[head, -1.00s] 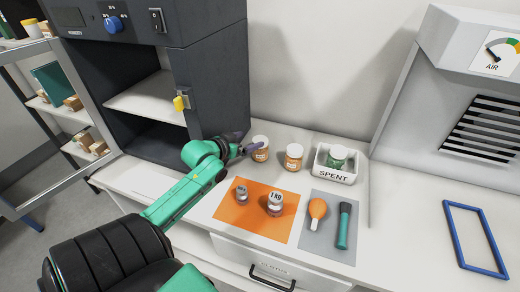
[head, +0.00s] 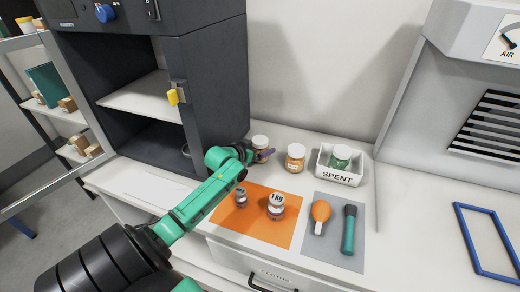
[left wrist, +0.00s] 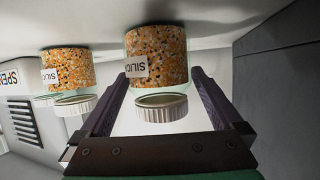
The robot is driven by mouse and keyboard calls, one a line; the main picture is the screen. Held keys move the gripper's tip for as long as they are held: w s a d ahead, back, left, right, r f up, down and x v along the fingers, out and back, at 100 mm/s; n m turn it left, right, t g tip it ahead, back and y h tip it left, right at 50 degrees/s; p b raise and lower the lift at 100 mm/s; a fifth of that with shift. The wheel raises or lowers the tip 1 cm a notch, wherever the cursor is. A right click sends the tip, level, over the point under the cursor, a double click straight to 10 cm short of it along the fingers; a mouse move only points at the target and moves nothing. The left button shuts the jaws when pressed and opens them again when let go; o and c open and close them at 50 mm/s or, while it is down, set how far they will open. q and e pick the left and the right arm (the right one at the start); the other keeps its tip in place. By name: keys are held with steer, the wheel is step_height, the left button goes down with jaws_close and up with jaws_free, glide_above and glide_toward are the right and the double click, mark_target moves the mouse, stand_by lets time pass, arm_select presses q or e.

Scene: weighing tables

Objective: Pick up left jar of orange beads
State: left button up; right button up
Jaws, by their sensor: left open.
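The left jar of orange beads (head: 260,142), with a white lid, stands on the counter beside the dark cabinet. My left gripper (head: 262,155) is at this jar, partly covering its lower part. In the left wrist view, which appears upside down, the jar (left wrist: 157,58) stands between the two open fingers of my gripper (left wrist: 158,78), with a gap visible on the left side. Contact cannot be told. A second jar of orange beads (head: 295,158) stands to the right; it also shows in the left wrist view (left wrist: 68,70). My right gripper is out of view.
A white SPENT tray (head: 338,179) holding a green jar (head: 341,156) stands to the right. The open cabinet (head: 205,90) is close on the left.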

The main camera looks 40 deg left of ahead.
arm_select(q)
steer(key=c, duration=1.6)
